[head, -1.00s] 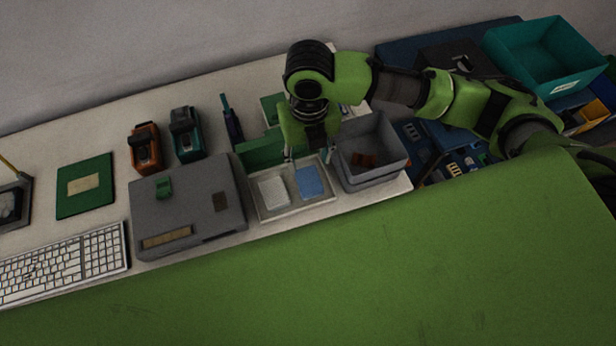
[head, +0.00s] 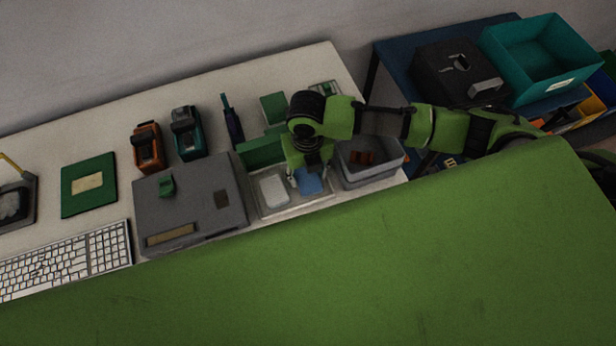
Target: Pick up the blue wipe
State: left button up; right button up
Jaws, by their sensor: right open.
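The blue wipe (head: 309,183) lies flat in the right part of a shallow light tray (head: 292,208), beside a white wipe or pad (head: 274,191). My right gripper (head: 309,174) is open and points down over the blue wipe, its fingers on either side of the wipe's upper part. The gripper hides the wipe's far edge. I cannot tell whether the fingertips touch the wipe or the tray. My left gripper is not in view.
A grey bin (head: 368,165) with brown items stands right of the tray. A grey case (head: 189,206) is close on the left, a green upright panel (head: 261,150) behind. Orange (head: 147,148) and teal (head: 187,133) devices stand farther back left.

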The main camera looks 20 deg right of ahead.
jog(key=c, duration=0.5)
jog(key=shift+c, duration=0.2)
jog(key=shift+r, duration=0.1)
jog(key=shift+w+r+b, duration=0.1)
jog(key=shift+r+b, duration=0.3)
jog(key=shift+r, duration=0.1)
jog(key=shift+a+r+b, duration=0.1)
jog(key=shift+r+b, duration=0.3)
jog(key=shift+r, duration=0.3)
jog(key=s+r, duration=0.1)
jog(key=r, duration=0.1)
jog(key=s+a+r, duration=0.1)
jog(key=s+r, duration=0.2)
jog(key=shift+s+a+r+b, duration=0.15)
jog(key=shift+r+b, duration=0.25)
jog(key=s+a+r, duration=0.1)
jog(key=s+r, duration=0.1)
jog(key=s, duration=0.2)
jog(key=s+a+r+b, duration=0.1)
jog(key=s+r, duration=0.1)
jog(key=s, duration=0.3)
jog(key=shift+s+a+r, duration=0.15)
jog(key=shift+a+r, duration=0.2)
jog(key=shift+o, duration=0.6)
